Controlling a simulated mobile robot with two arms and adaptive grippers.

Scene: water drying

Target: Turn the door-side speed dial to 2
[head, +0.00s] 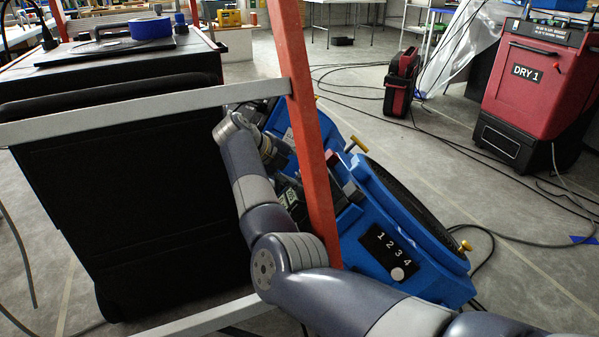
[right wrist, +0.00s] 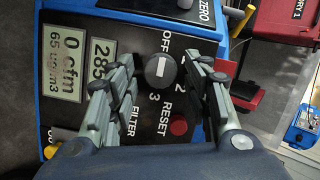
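In the right wrist view a dark round speed dial (right wrist: 160,70) with a white bar sits on a black panel (right wrist: 200,38) beside the marks OFF, 1, 2 and 3. The bar lies upright in the picture; I cannot tell which end points. My right gripper (right wrist: 161,92) is open, with one finger on each side of the dial and gaps visible between. In the head view my right arm reaches over to the blue machine (head: 440,284), and the gripper (head: 283,165) is partly hidden near the orange post. The dial is hidden there. My left gripper is not in view.
The panel has a red RESET button (right wrist: 179,125) and a display (right wrist: 66,48) reading 0 cfm. In the head view an orange post (head: 305,120) stands before the machine. A black case (head: 130,180) is at left, and a red DRY 1 unit (head: 530,85) at back right.

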